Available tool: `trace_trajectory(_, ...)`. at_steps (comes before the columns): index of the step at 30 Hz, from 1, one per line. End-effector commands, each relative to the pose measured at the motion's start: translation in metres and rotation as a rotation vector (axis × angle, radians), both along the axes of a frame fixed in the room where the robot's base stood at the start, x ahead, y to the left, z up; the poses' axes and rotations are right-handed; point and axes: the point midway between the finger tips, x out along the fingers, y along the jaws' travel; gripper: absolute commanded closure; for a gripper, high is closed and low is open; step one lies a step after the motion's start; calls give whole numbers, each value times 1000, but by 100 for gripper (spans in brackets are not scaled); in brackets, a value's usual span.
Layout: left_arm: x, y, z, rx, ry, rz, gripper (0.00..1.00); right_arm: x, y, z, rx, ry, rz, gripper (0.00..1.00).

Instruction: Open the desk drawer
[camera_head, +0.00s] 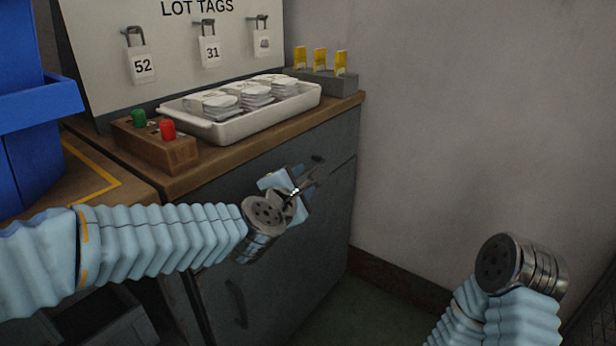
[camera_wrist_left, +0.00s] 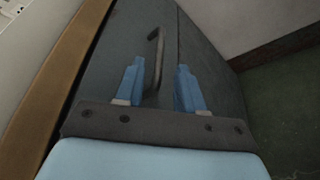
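The desk drawer (camera_head: 335,138) is the dark grey upper front under the wooden top, and it looks shut. Its dark bar handle (camera_wrist_left: 156,55) shows in the left wrist view, and its far end (camera_head: 318,159) shows in the head view. My left gripper (camera_head: 302,182) is in front of the drawer, its pale blue fingers apart. In the left wrist view my left gripper (camera_wrist_left: 158,82) is open, with the near part of the handle appearing between the fingers. I cannot tell whether they touch it. My right gripper is not in view; only part of that arm shows.
A white tray (camera_head: 215,130) of packets, a wooden block (camera_head: 155,150) with green and red knobs and a grey holder (camera_head: 330,84) with yellow tags stand on top. A lower handle (camera_head: 236,303) is below the drawer. A wall (camera_head: 470,140) stands to the right.

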Motion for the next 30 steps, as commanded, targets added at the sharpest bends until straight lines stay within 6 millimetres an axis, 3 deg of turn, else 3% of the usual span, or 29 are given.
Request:
trace_trajectory(3,23,-7,-6,1,2,1,62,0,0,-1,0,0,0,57)
trace_trajectory(9,44,-14,-10,1,0,0,62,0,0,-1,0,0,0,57)
trace_trajectory(19,49,-15,-11,1,0,0,62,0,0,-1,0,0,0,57)
trace_trajectory(20,49,-15,-11,1,0,0,63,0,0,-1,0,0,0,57)
trace_trajectory(27,48,-15,-11,1,0,0,100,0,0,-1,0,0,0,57)
trace_trajectory(30,48,-15,-11,1,0,0,100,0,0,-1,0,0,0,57)
